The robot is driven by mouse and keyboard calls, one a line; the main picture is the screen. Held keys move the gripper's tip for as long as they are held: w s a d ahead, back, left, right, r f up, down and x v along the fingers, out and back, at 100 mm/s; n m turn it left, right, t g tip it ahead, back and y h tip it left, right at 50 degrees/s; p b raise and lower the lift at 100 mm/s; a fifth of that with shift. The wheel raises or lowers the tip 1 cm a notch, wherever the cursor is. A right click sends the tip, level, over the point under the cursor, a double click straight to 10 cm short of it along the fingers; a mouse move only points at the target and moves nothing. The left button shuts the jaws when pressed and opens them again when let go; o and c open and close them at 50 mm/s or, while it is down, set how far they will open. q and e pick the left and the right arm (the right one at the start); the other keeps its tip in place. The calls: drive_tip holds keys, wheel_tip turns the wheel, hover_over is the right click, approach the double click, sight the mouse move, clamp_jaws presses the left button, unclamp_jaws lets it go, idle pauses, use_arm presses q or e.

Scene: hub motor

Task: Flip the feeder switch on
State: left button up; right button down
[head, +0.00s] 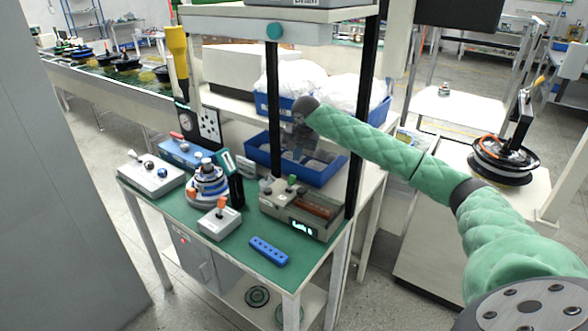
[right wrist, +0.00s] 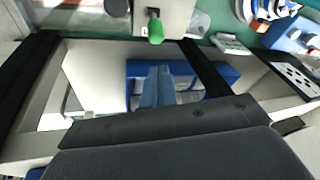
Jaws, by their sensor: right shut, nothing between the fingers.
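The feeder unit (head: 305,222) is a grey box with a small lit display, at the right of the green-topped bench. A green-tipped lever (head: 291,180) stands up at its back; in the right wrist view a green-tipped lever (right wrist: 155,28) shows at the top. Which control is the feeder switch is not labelled legibly. My right gripper (head: 291,155) is above and behind the feeder, in front of the blue bins, apart from the lever. Its closed fingers (right wrist: 158,72) hold nothing. My left gripper is not in view.
A small box with an orange lever (head: 220,204), a blue block with holes (head: 268,250), a wound hub motor (head: 206,186) and a white control box (head: 151,174) stand on the bench (head: 197,235). Black posts (head: 354,150) flank the feeder. A blue bin (head: 262,152) is behind.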

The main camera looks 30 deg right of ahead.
sight(291, 183)
drive_tip(key=p+x, duration=0.2)
drive_tip(key=x, duration=0.2)
drive_tip(key=shift+w+d+f, duration=0.1)
drive_tip(key=shift+w+d, duration=0.05)
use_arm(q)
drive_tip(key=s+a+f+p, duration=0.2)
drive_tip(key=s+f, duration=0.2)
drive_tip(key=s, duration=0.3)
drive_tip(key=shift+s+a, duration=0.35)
use_arm(e)
drive_tip(key=shift+x, duration=2.75)
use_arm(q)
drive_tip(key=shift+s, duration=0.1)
use_arm(e)
drive_tip(key=shift+f, duration=0.15)
